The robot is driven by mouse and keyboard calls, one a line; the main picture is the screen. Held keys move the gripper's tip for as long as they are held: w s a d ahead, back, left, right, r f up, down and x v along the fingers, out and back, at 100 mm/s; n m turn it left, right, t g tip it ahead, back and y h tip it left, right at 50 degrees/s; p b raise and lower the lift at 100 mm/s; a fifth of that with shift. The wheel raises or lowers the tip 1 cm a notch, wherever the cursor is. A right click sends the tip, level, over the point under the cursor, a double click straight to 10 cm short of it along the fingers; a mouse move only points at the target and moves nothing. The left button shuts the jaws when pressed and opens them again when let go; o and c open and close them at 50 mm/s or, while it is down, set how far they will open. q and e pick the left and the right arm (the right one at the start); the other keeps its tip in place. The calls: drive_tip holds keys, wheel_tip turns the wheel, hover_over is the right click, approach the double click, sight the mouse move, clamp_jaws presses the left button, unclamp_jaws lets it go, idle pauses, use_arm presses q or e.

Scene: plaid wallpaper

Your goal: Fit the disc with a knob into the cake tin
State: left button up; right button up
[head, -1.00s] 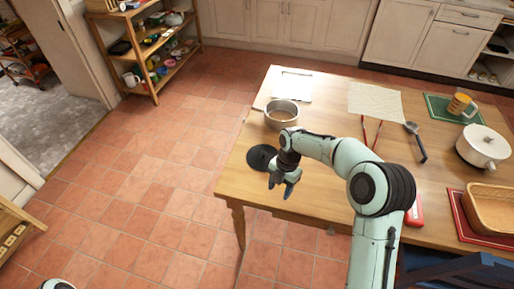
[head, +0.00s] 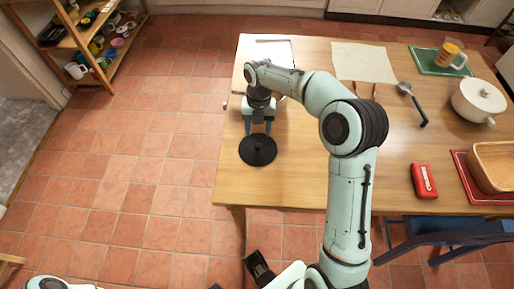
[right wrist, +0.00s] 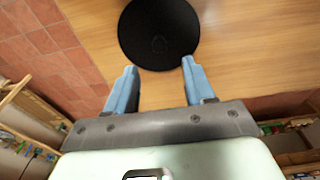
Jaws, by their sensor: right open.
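The black disc with a knob (head: 257,151) lies flat on the table near its left front edge. It also shows in the right wrist view (right wrist: 160,22), just beyond my fingertips, with its dark knob hard to make out. My right gripper (head: 258,127) is open and empty, at the far side of the disc in the head view. Its two blue fingers show spread apart in the right wrist view (right wrist: 158,68). The cake tin is mostly hidden behind my right arm in the head view. My left gripper is not in view.
The wooden table (head: 310,165) is clear around the disc. To the right are a red box (head: 424,181), a ladle (head: 413,103), a cloth (head: 363,62), a white pot (head: 478,101) and a basket (head: 494,165). A blue chair (head: 440,236) stands at the front edge.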

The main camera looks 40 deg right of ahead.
sight(258, 145)
drive_tip(key=f, duration=0.3)
drive_tip(key=f+b, duration=0.1)
drive_tip(key=f, duration=0.3)
drive_tip(key=shift+s+a+f, duration=0.2)
clamp_jaws()
